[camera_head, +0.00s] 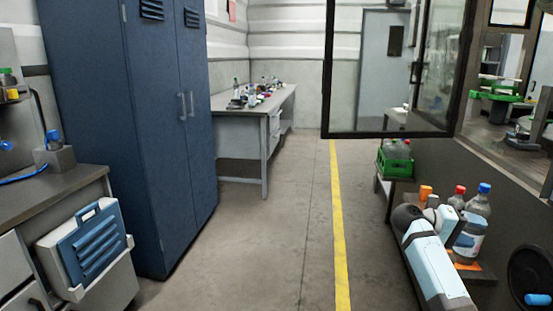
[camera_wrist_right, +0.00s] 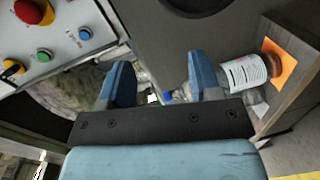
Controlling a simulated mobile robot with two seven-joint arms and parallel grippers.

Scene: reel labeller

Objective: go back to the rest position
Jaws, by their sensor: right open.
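My right gripper (camera_head: 464,240) is at the lower right of the head view, in front of a clear bottle with a blue cap (camera_head: 482,205). In the right wrist view its two blue fingers (camera_wrist_right: 161,82) are apart, with nothing clearly held between them. I cannot tell whether finger and bottle touch. My left gripper is in neither view.
A control panel (camera_wrist_right: 62,42) with buttons is close at upper left of the wrist view. A red-capped bottle (camera_head: 458,197) and a green crate (camera_head: 395,165) stand near my right arm. The floor (camera_head: 270,240) is clear; a blue cabinet (camera_head: 135,130) stands left.

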